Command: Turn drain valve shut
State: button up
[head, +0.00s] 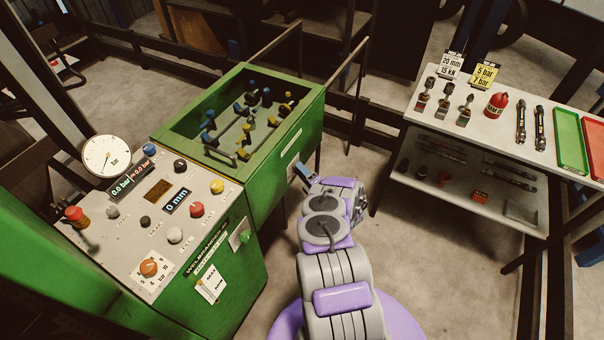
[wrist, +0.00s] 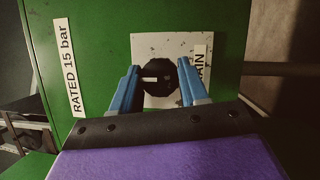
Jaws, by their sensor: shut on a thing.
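The drain valve is a round black knob (wrist: 160,84) with a short white mark that lies about level in the wrist view. It sits on a white plate (wrist: 150,45) whose label (wrist: 200,66) is partly hidden and reads "AIN". My gripper (wrist: 158,72) has one blue finger on each side of the knob and is shut on it. In the head view my gripper (head: 302,172) is at the right end of the green machine, and the knob is hidden there.
The green machine (head: 290,140) has an open top box with blue and yellow fittings. Its control panel (head: 165,215) carries a pressure gauge (head: 106,156). A "RATED 15 bar" label (wrist: 67,67) is left of the knob. A white tool table (head: 460,100) stands at the right, with clear floor between.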

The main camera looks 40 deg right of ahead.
jog(key=shift+s+a+f, duration=0.1)
jog(key=shift+a+f, duration=0.1)
jog(key=shift+f, duration=0.05)
jog(key=o, duration=0.8)
jog(key=shift+c, duration=0.2)
jog(key=shift+o, duration=1.4)
jog(key=shift+r, duration=0.1)
jog(key=shift+d, duration=0.1)
jog(key=s+f+b, duration=0.1)
jog(key=s+f, duration=0.1)
jog(key=s, duration=1.5)
jog(key=shift+b, duration=0.35)
